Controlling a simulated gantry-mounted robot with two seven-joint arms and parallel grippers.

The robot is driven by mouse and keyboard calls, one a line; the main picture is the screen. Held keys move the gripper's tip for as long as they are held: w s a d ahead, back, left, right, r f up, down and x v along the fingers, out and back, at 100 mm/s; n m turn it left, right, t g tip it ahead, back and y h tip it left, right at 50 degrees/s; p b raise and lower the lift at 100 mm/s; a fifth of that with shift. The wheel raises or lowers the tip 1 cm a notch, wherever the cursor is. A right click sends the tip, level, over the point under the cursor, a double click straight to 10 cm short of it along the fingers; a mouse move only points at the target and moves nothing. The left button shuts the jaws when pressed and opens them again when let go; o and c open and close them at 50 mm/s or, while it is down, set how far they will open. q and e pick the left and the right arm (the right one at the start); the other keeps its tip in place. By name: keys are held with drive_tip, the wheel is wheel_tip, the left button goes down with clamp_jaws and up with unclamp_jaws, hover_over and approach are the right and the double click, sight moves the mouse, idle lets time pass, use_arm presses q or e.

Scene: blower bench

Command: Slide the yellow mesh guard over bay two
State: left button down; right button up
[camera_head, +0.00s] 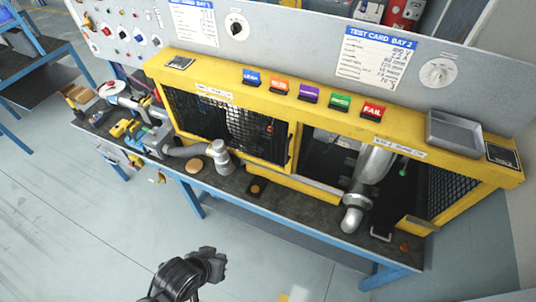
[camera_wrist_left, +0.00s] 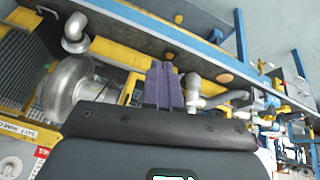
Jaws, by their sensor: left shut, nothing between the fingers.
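The yellow-framed mesh guard (camera_head: 205,115) stands in front of the left bay of the yellow housing. Its right edge (camera_head: 292,148) is near the middle post. Bay two (camera_head: 325,155), the right bay, is open at the front, with a silver blower and duct (camera_head: 372,165) inside. The blower also shows in the left wrist view (camera_wrist_left: 68,88). My left gripper (camera_head: 214,260) is in front of the bench, apart from the guard. Its purple fingers (camera_wrist_left: 163,70) are shut and empty. They and the gripper body hide most of the guard in the wrist view. My right gripper is not in view.
A silver elbow pipe (camera_head: 352,219) sticks out of bay two over the bench front. Another pipe (camera_head: 218,158) stands before the left bay. Coloured label blocks and a grey tray (camera_head: 453,133) sit on the top beam. The floor in front is clear.

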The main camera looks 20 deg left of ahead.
use_arm(q)
drive_tip(key=w+d+f+n+t+h+b, duration=0.2)
drive_tip(key=w+f+n+t+h+b, duration=0.1)
drive_tip(key=w+f+n+b, duration=0.25)
drive_tip(key=w+d+f+n+t+h+b, duration=0.25)
drive_tip(key=w+f+n, duration=0.25)
drive_tip(key=w+f, duration=0.3)
drive_tip(key=w+a+f+t+h+b, duration=0.1)
drive_tip(key=w+a+h+b, duration=0.1)
drive_tip(key=w+a+b, duration=0.5)
drive_tip(key=w+a+f+t+h+b, duration=0.2)
drive_tip(key=w+a+b, duration=0.2)
drive_tip(key=w+b, duration=0.4)
drive_tip(key=w+a+r+m+b, duration=0.2)
drive_tip(key=w+a+r, duration=0.1)
drive_tip(key=w+r, duration=0.3)
drive_tip(key=s+d+x, duration=0.1)
drive_tip(key=d+x, duration=0.1)
drive_tip(key=x, duration=1)
drive_tip(key=shift+d+r+t, duration=0.25)
drive_tip(key=shift+r+t, duration=0.1)
drive_tip(key=shift+r, duration=0.45)
drive_tip(key=shift+w, duration=0.1)
